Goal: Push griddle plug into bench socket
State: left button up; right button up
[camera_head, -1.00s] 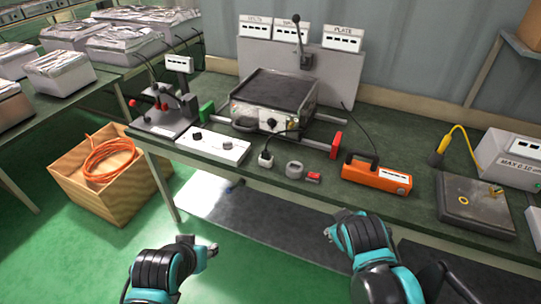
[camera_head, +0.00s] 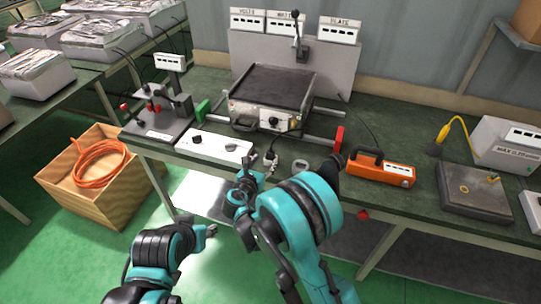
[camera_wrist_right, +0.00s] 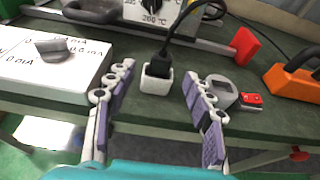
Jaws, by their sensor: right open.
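The griddle (camera_head: 270,90) stands on the bench with its dial facing front. Its black cord runs down to a black plug (camera_wrist_right: 157,72) at a small white socket block (camera_wrist_right: 156,88); the block also shows in the head view (camera_head: 270,163). The plug is upright at the block's top; I cannot tell how deep it sits. My right gripper (camera_head: 243,184) is open and empty, in front of the block. In the wrist view its fingers (camera_wrist_right: 158,100) stand either side of the block, apart from it. My left gripper (camera_head: 208,231) is low in front of the bench, its jaws unclear.
A white meter box (camera_head: 213,147) lies left of the block. A grey ring-shaped item (camera_wrist_right: 222,92) and a small red piece (camera_wrist_right: 251,99) lie close to its right. An orange device (camera_head: 380,170) is farther right. A wooden crate (camera_head: 100,195) stands on the floor.

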aim_at(270, 154)
jog(key=x, duration=0.3)
jog(key=shift+b, duration=0.4)
jog(key=b+x, duration=0.1)
jog(key=x, duration=0.3)
jog(key=shift+w+d+b, duration=0.2)
jog(key=shift+w+b, duration=0.15)
jog(key=shift+b, duration=0.05)
jog(key=shift+s+r, duration=0.1)
grip_shut()
